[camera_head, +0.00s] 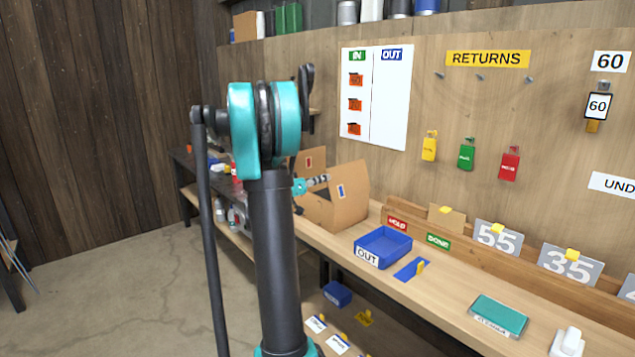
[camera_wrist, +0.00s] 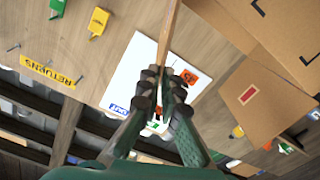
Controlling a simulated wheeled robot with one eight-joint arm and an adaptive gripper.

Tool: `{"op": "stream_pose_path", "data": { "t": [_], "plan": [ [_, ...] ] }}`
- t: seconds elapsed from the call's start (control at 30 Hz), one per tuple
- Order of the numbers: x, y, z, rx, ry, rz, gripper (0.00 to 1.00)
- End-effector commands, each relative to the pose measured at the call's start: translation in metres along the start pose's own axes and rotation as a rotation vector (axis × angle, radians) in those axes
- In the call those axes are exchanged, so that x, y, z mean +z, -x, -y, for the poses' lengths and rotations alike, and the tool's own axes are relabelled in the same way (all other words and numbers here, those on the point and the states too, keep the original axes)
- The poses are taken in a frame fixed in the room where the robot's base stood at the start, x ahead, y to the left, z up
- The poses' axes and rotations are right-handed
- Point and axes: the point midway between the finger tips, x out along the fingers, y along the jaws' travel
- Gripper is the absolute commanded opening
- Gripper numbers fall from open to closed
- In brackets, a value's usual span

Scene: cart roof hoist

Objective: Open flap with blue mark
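A cardboard box (camera_head: 322,213) stands on the bench with flaps raised. The flap with the blue mark (camera_head: 350,184) stands up on the box's right side. Another flap, with a red mark (camera_head: 308,161), stands behind it and shows in the wrist view (camera_wrist: 240,112). My gripper (camera_head: 325,179) is at the left edge of the blue-marked flap. In the wrist view a thin cardboard edge (camera_wrist: 170,30), seen edge-on, runs to my close-set fingertips (camera_wrist: 163,76), which appear shut on it. The blue mark is hidden in that view.
An IN/OUT board (camera_head: 376,95) and colored tags hang on the wall behind. The floor (camera_head: 130,285) at left is clear.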

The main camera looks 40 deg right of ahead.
Motion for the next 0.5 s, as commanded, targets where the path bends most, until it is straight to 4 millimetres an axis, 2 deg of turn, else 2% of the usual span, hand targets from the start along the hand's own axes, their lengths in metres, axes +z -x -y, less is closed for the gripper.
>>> {"op": "stream_pose_path", "data": {
  "t": [0.2,0.5],
  "plan": [
    [0.003,0.001,-0.019,0.000,-0.178,0.002,0.00],
    [0.008,0.001,-0.034,0.000,-0.343,0.003,0.00]
  ]
}}
